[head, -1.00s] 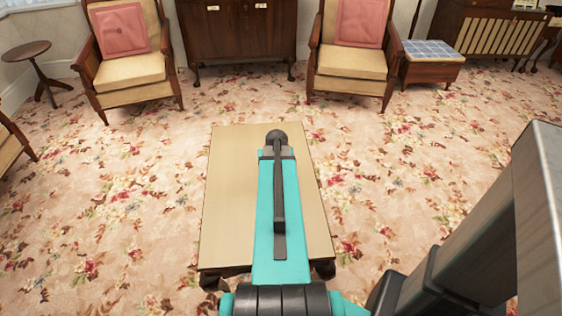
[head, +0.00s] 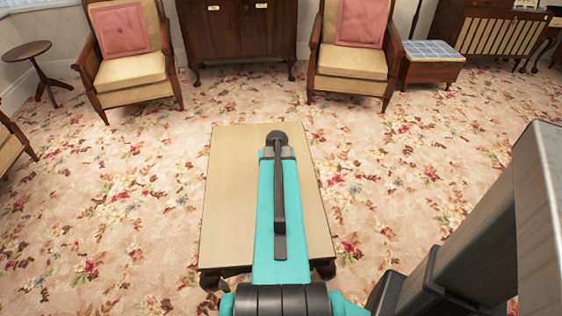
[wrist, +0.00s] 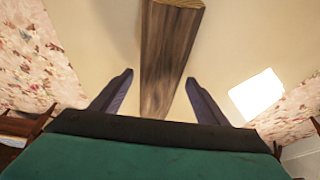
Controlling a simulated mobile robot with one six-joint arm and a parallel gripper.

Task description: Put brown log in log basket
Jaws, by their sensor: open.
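The brown log (wrist: 168,50) shows in the wrist view as a long, dark wood-grained piece with a paler cut end at the top of the picture. It lies over the pale tabletop (wrist: 105,25), between my gripper's two fingers. My gripper (wrist: 159,78) is open, with a gap beside the log on each side. In the head view my arm covers the middle of the table (head: 228,190), and neither the log nor my fingers can be made out there. No log basket shows in either view.
Two armchairs (head: 125,65) (head: 350,60) with pink cushions stand beyond the table, with a dark cabinet (head: 238,40) between them. A small round table (head: 28,52) stands far left. Flowered carpet around the table is clear. A bright white patch (wrist: 257,95) lies right of the log.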

